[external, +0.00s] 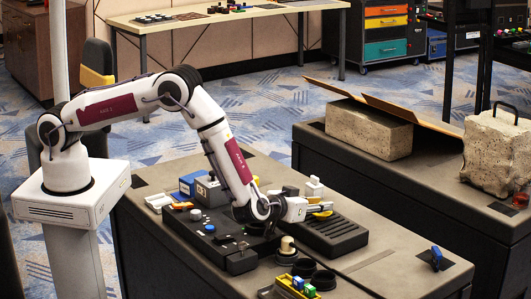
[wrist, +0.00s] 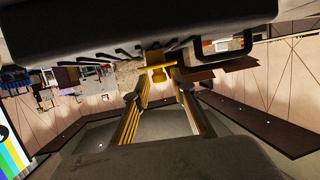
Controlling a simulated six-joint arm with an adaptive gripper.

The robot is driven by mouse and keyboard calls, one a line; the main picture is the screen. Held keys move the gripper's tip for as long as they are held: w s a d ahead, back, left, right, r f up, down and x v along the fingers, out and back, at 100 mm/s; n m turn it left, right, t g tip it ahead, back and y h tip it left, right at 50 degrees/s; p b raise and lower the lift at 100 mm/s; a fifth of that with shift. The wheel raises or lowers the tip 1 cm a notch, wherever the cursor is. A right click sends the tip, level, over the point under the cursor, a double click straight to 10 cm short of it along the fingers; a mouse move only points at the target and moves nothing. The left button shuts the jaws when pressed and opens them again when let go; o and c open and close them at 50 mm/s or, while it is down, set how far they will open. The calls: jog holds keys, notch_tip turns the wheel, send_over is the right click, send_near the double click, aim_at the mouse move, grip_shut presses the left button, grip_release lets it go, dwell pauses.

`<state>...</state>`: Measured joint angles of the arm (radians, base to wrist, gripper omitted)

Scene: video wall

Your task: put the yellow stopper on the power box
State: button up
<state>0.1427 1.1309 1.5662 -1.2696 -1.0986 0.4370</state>
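My gripper (external: 320,209) is level, pointing right, just above a black ribbed box (external: 325,236) on the near bench. In the wrist view, the yellow fingers of my gripper (wrist: 161,74) converge on a small yellow stopper (wrist: 157,75), which sits between the fingertips. The stopper is too small to make out in the external view. The ribbed box fills the top of the wrist view, which looks upside down. A black panel with knobs (external: 208,228) and a grey box (external: 211,190) stand left of my gripper. I cannot tell which one is the power box.
A cream knob on a dark base (external: 287,246) and a yellow tray with coloured blocks (external: 297,287) lie at the bench front. A small blue item (external: 437,258) is at the right. Stone blocks (external: 369,130) stand on the far bench. The near bench's right part is mostly clear.

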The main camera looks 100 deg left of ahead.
dwell(0.4)
jog(key=shift+r, duration=0.2)
jog(key=v, duration=0.7)
jog(key=shift+d, duration=0.2)
jog(key=shift+s+r, duration=0.1)
dwell(0.5)
